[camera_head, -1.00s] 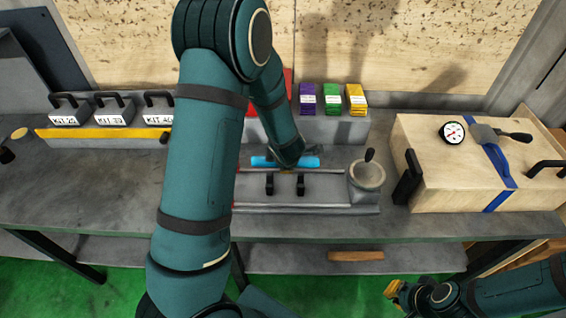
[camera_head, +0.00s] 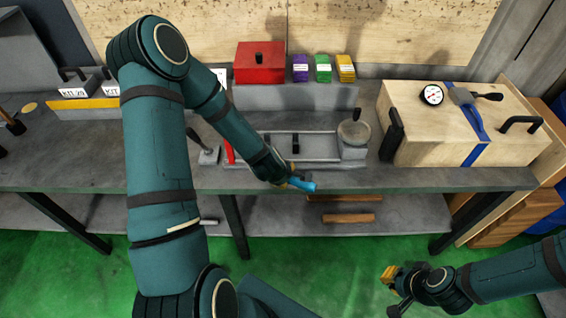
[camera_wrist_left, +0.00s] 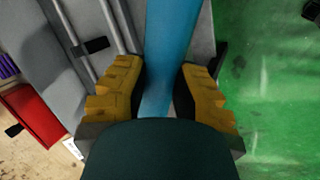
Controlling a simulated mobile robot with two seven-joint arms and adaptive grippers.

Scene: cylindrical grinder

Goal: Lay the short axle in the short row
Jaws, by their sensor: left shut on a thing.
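A blue bar (camera_head: 304,185), which I take for the axle, is between the yellow fingers of my left gripper (camera_wrist_left: 157,88). The left gripper is shut on it, and the bar (camera_wrist_left: 172,45) runs up out of the left wrist view. In the head view, the gripper and bar are at the bench's front edge, in front of the grey grinder fixture (camera_head: 315,162). My forearm hides part of that fixture. My right gripper (camera_head: 392,276) is low at the right, over the green floor, away from the bench; its opening is unclear. I cannot tell which place is the short row.
A red box (camera_head: 260,62) and purple, green and yellow packs (camera_head: 323,68) stand on a grey block behind. A wooden case (camera_head: 430,140) stands right of the fixture. Brown rods (camera_head: 348,218) lie on the lower shelf. Kit boxes (camera_head: 75,88) are at the left.

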